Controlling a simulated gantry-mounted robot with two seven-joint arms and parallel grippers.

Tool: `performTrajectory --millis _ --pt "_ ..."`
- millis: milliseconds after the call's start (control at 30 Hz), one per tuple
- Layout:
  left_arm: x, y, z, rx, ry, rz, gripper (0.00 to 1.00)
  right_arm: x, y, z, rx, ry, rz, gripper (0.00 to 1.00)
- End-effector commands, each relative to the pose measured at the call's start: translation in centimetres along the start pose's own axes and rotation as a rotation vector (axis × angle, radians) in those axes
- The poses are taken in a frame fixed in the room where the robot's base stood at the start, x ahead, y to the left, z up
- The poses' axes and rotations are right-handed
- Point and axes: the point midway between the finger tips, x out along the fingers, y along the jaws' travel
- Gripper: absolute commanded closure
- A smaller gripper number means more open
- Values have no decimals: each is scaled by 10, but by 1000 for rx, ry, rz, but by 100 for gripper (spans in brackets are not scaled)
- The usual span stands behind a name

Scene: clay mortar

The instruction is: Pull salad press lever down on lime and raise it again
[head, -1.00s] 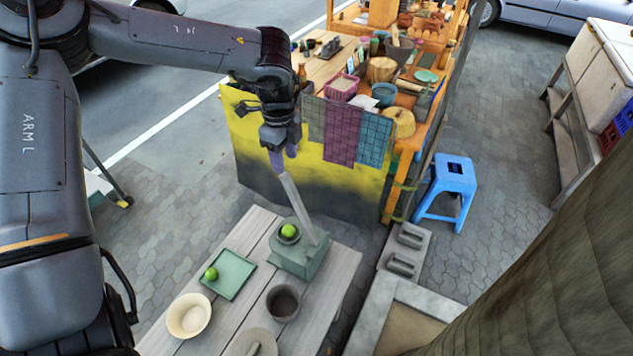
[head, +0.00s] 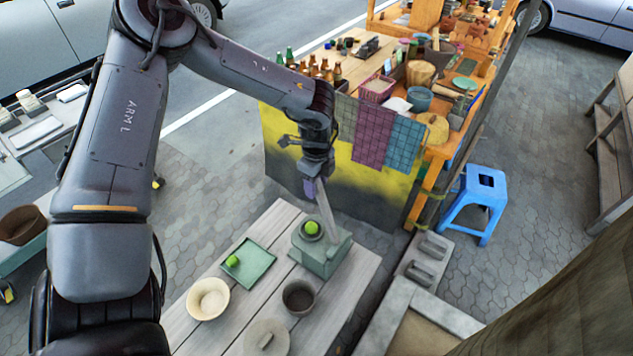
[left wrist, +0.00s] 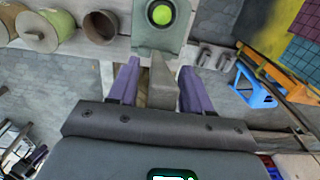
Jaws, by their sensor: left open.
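The green salad press (head: 322,258) stands on the wooden table, with a lime (head: 311,228) in its round cup. Its grey lever (head: 328,212) is raised, slanting up from the press's right side. My left gripper (head: 318,190) is at the lever's upper end. In the left wrist view, the open left gripper (left wrist: 158,88) has one purple finger on each side of the lever (left wrist: 162,78), with gaps visible. The press (left wrist: 160,40) and lime (left wrist: 160,13) lie beyond the fingertips. My right gripper is not in view.
A green tray (head: 262,266) with another lime (head: 232,261), a cream bowl (head: 208,299), a dark cup (head: 299,297) and a round lidded pot (head: 266,340) share the table (head: 347,297). A cluttered stall stands behind; a blue stool (head: 478,205) is right.

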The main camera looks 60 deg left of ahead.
Motion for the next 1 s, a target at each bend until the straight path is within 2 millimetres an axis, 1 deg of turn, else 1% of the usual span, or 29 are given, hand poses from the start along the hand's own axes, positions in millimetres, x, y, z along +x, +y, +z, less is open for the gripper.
performTrajectory --millis 267,367,600,867,1000 --pt "1 0 0 0 1 0 51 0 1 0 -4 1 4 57" --pt "1 0 0 0 1 0 63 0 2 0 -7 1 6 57" --pt "1 0 0 0 0 0 100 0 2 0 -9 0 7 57" --pt "1 0 0 -1 1 0 100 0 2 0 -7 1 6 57" --pt "1 1 5 -7 13 0 100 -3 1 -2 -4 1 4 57"
